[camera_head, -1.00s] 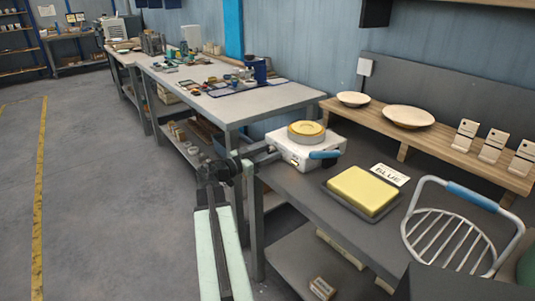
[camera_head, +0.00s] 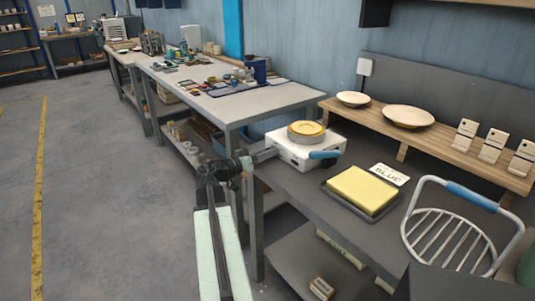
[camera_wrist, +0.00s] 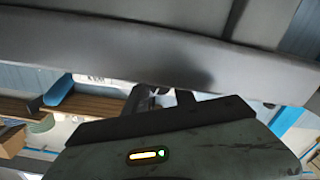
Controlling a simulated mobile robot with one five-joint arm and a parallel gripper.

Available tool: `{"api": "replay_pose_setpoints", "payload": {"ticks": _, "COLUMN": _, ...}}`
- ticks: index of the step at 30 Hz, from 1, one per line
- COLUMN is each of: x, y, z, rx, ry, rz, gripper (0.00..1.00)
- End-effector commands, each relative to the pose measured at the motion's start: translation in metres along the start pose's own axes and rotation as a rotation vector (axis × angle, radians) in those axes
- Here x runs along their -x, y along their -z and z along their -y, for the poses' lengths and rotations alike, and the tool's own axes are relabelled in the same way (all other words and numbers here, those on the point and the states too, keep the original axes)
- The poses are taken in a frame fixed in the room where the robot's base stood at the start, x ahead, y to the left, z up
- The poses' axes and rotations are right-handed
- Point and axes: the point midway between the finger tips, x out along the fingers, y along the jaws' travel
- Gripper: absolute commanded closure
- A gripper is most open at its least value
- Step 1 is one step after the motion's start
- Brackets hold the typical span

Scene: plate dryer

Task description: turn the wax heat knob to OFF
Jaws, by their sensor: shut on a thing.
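In the wrist view, dark parts of my gripper and a small lit indicator fill much of the picture; the knob cannot be made out there.
A wire rack (camera_head: 450,240) stands at the right. A wooden shelf (camera_head: 452,151) with bowls runs behind. Open floor lies left.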

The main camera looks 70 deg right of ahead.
Motion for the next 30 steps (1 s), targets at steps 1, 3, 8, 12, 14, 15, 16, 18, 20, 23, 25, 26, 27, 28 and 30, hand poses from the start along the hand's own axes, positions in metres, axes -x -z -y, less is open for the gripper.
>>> {"api": "replay_pose_setpoints", "payload": {"ticks": 1, "x": 0.000, "y": 0.001, "z": 0.001, "rx": 0.000, "ry": 0.002, "rz": -0.001, "gripper": 1.00}}
{"api": "replay_pose_setpoints", "payload": {"ticks": 3, "x": 0.001, "y": 0.001, "z": 0.001, "rx": -0.001, "ry": 0.002, "rz": -0.001, "gripper": 0.66}}
{"api": "replay_pose_setpoints", "payload": {"ticks": 8, "x": 0.000, "y": 0.000, "z": 0.001, "rx": -0.002, "ry": 0.002, "rz": -0.001, "gripper": 0.48}}
{"api": "replay_pose_setpoints", "payload": {"ticks": 12, "x": 0.000, "y": 0.000, "z": 0.001, "rx": -0.002, "ry": 0.001, "rz": -0.001, "gripper": 0.48}}
{"api": "replay_pose_setpoints", "payload": {"ticks": 14, "x": 0.001, "y": 0.000, "z": 0.001, "rx": -0.002, "ry": 0.001, "rz": -0.001, "gripper": 0.48}}
{"api": "replay_pose_setpoints", "payload": {"ticks": 15, "x": 0.002, "y": 0.000, "z": 0.000, "rx": -0.002, "ry": 0.002, "rz": -0.001, "gripper": 0.48}}
{"api": "replay_pose_setpoints", "payload": {"ticks": 16, "x": 0.005, "y": 0.000, "z": 0.000, "rx": -0.002, "ry": 0.002, "rz": -0.001, "gripper": 0.48}}
{"api": "replay_pose_setpoints", "payload": {"ticks": 18, "x": 0.015, "y": 0.000, "z": 0.001, "rx": -0.002, "ry": 0.004, "rz": -0.002, "gripper": 0.48}}
{"api": "replay_pose_setpoints", "payload": {"ticks": 20, "x": 0.027, "y": 0.000, "z": 0.000, "rx": -0.002, "ry": 0.004, "rz": -0.002, "gripper": 0.48}}
{"api": "replay_pose_setpoints", "payload": {"ticks": 23, "x": 0.048, "y": 0.000, "z": 0.001, "rx": -0.002, "ry": 0.004, "rz": -0.002, "gripper": 0.48}}
{"api": "replay_pose_setpoints", "payload": {"ticks": 25, "x": 0.060, "y": 0.000, "z": 0.001, "rx": -0.002, "ry": 0.004, "rz": -0.002, "gripper": 0.48}}
{"api": "replay_pose_setpoints", "payload": {"ticks": 26, "x": 0.065, "y": 0.000, "z": 0.001, "rx": -0.002, "ry": 0.004, "rz": -0.002, "gripper": 0.48}}
{"api": "replay_pose_setpoints", "payload": {"ticks": 27, "x": 0.070, "y": 0.000, "z": 0.001, "rx": -0.002, "ry": 0.004, "rz": -0.002, "gripper": 0.48}}
{"api": "replay_pose_setpoints", "payload": {"ticks": 28, "x": 0.073, "y": 0.000, "z": 0.001, "rx": -0.002, "ry": 0.004, "rz": -0.002, "gripper": 0.48}}
{"api": "replay_pose_setpoints", "payload": {"ticks": 30, "x": 0.077, "y": 0.000, "z": 0.001, "rx": -0.002, "ry": 0.002, "rz": -0.001, "gripper": 0.48}}
